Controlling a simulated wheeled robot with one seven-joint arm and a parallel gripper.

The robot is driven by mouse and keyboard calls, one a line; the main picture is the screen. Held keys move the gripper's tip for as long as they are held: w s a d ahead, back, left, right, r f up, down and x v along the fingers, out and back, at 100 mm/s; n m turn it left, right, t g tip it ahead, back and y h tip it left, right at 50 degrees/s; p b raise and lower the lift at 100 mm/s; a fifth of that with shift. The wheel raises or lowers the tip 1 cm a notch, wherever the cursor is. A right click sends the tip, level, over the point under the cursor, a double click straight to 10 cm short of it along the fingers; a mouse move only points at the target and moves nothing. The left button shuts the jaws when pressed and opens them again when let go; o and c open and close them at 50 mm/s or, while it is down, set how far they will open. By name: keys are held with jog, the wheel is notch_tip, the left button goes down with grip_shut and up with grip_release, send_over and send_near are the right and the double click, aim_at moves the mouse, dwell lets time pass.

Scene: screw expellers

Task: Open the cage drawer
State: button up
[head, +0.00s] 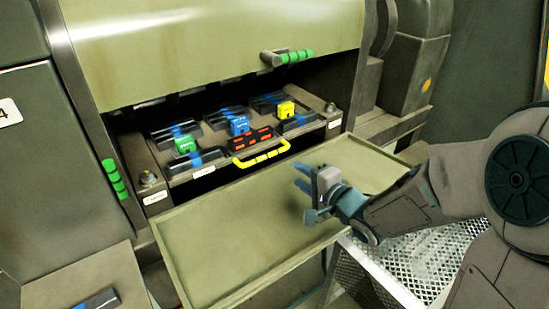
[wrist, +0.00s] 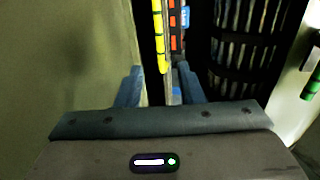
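The cage drawer (head: 208,136) sits in the machine's opening, carrying green, blue and yellow blocks among dark bars. Its yellow handle (head: 262,154) runs along the front edge, below a panel of orange-red marks. My gripper (head: 301,176) is to the right of the handle, above the lowered flap, apart from the handle and empty. In the wrist view my gripper (wrist: 160,84) has its two blue fingers spread apart. The yellow handle (wrist: 159,35) shows ahead, roughly in line with the gap between them.
A flat olive flap (head: 220,240) is lowered in front of the opening. A raised olive cover (head: 210,45) with a green grip (head: 287,57) is above. Another green grip (head: 114,178) is on the left frame. A perforated metal step (head: 425,262) stands at the lower right.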

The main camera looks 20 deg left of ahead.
aim_at(270, 156)
jog(key=x, duration=1.3)
grip_shut()
